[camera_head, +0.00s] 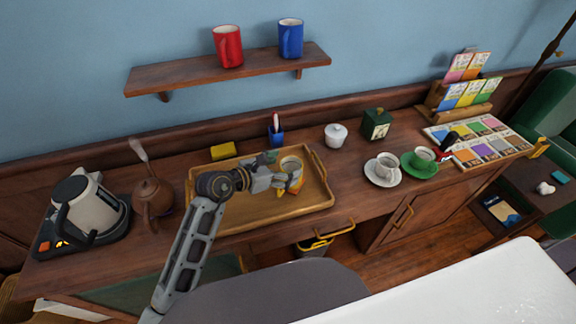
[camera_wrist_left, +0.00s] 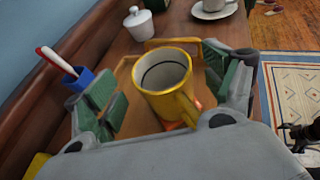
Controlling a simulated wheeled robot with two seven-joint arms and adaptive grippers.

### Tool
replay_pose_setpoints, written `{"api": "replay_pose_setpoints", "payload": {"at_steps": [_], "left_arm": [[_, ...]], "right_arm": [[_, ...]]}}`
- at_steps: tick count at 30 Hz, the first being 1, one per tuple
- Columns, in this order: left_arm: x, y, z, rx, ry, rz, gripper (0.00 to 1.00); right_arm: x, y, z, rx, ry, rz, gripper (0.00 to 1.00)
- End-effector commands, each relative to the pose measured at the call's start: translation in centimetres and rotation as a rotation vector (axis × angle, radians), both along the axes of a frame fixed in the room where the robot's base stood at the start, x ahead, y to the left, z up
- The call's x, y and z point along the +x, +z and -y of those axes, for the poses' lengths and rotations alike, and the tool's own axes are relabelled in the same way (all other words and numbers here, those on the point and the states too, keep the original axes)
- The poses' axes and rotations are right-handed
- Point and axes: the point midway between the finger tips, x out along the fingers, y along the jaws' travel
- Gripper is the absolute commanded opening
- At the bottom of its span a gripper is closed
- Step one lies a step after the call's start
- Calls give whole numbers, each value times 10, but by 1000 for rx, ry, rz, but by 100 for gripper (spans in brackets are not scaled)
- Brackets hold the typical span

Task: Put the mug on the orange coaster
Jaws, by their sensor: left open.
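The yellow mug (camera_head: 291,164) stands upright at the right part of the wooden tray (camera_head: 240,215). It also shows in the left wrist view (camera_wrist_left: 160,86), empty, its handle toward the lower right. Orange patches of the coaster (camera_wrist_left: 174,125) show at the mug's foot in the left wrist view. Most of the coaster is hidden, and I cannot tell how squarely the mug sits over it. My left gripper (camera_head: 277,178) is open, with its green-padded fingers on either side of the mug in the left wrist view (camera_wrist_left: 163,84).
A blue pen cup (camera_head: 276,136), a yellow block (camera_head: 223,151) and a white lidded pot (camera_head: 335,135) stand behind the tray. Cups on white (camera_head: 382,182) and green (camera_head: 420,170) saucers stand at right.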

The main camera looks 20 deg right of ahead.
Motion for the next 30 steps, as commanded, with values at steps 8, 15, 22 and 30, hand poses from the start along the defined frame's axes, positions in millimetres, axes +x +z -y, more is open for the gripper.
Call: {"api": "replay_pose_setpoints", "payload": {"at_steps": [8,15,22,30], "left_arm": [[-12,12,-26,1,0,2,84],[-21,21,-48,1,1,1,84],[-30,30,-67,1,0,2,84],[-36,36,-78,0,0,0,84]], "right_arm": [[16,0,0,0,1,17,87],[16,-1,8,-8,3,17,87],[7,-3,13,-14,4,8,87],[0,-4,11,-12,3,0,87]]}}
